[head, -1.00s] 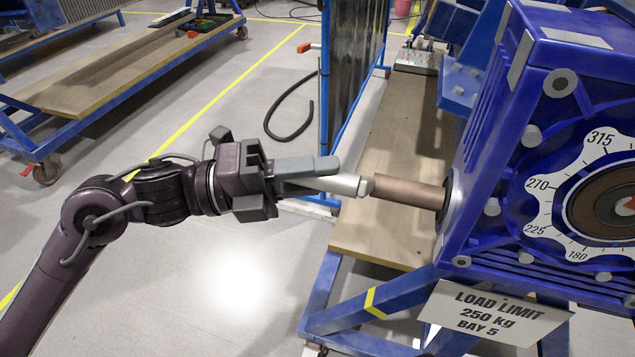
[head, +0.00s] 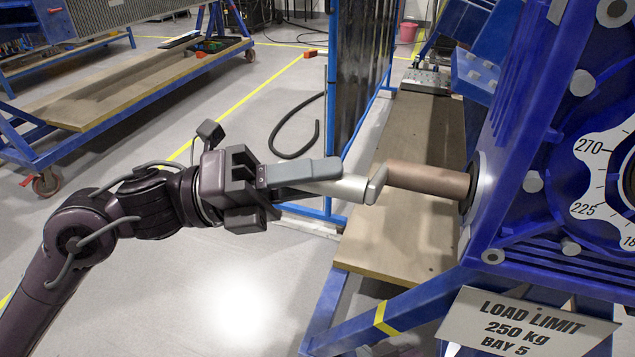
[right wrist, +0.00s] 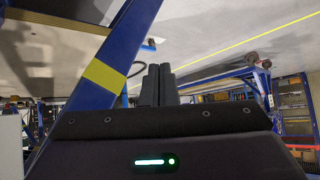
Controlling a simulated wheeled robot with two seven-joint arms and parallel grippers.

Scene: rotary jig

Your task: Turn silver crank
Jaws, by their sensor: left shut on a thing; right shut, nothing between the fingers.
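The silver crank has a silver handle (head: 349,188) and a short silver arm (head: 377,184). It sits at the left end of a brown shaft (head: 428,178) that comes out of the blue jig housing (head: 520,190). My left gripper (head: 318,180) is shut on the silver handle, with its grey fingers around the handle's left part, which they hide. The crank arm is tilted in the picture. My right gripper (right wrist: 158,85) shows only in the right wrist view, its dark fingers together and empty.
A dial (head: 608,190) with degree numbers is cut off at the right edge. A load-limit sign (head: 528,325) hangs below the housing on the blue frame. A wooden board (head: 405,235) lies under the shaft. A blue-framed panel (head: 360,80) stands behind; open floor lies left.

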